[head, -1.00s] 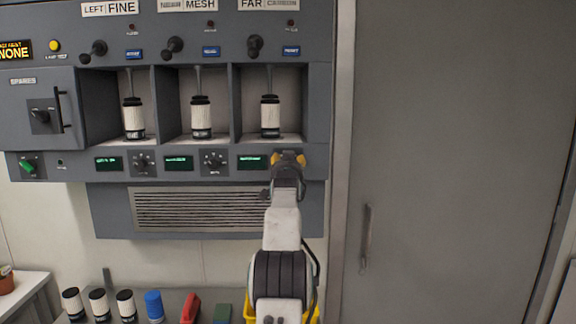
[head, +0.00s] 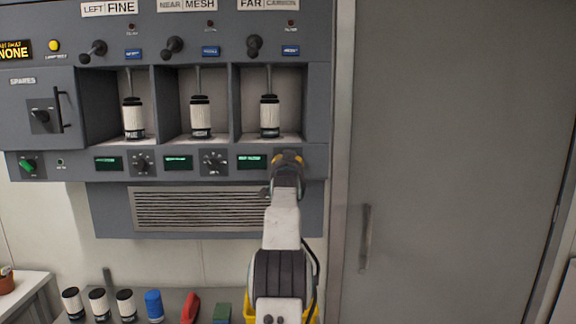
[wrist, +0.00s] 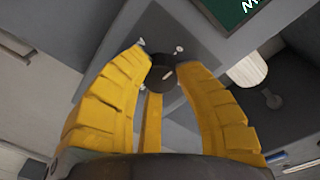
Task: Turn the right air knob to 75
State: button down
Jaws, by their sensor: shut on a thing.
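The right air knob is a round black knob (wrist: 162,72) on a dark square plate (wrist: 150,30), seen in the wrist view between the yellow fingers of my gripper (wrist: 163,66). The fingers are closed on its sides. A pale mark shows on the knob's face, but its setting cannot be read. In the head view my gripper (head: 287,160) is at the right end of the panel's lower strip and hides this knob. The green display (head: 251,161) is just left of it. Two similar knobs, the left one (head: 142,164) and the middle one (head: 214,162), are uncovered.
Above the strip, filter cartridges stand in three open bays (head: 270,117), with black levers (head: 254,45) over them. A vent grille (head: 200,209) is below. A grey door (head: 450,150) is at right. Spare cartridges (head: 98,304) stand on a low bench.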

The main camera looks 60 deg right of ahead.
jog(key=shift+f, duration=0.1)
jog(key=shift+w+m+p, duration=0.15)
jog(key=shift+m+p, duration=0.3)
jog(key=shift+m, duration=3.15)
jog(key=shift+a, duration=0.1)
jog(key=c, duration=0.8)
grip_release()
jog(key=shift+w, duration=0.15)
jog(key=shift+c, duration=0.2)
jog(key=shift+s+a, duration=0.1)
jog(key=shift+s, duration=0.1)
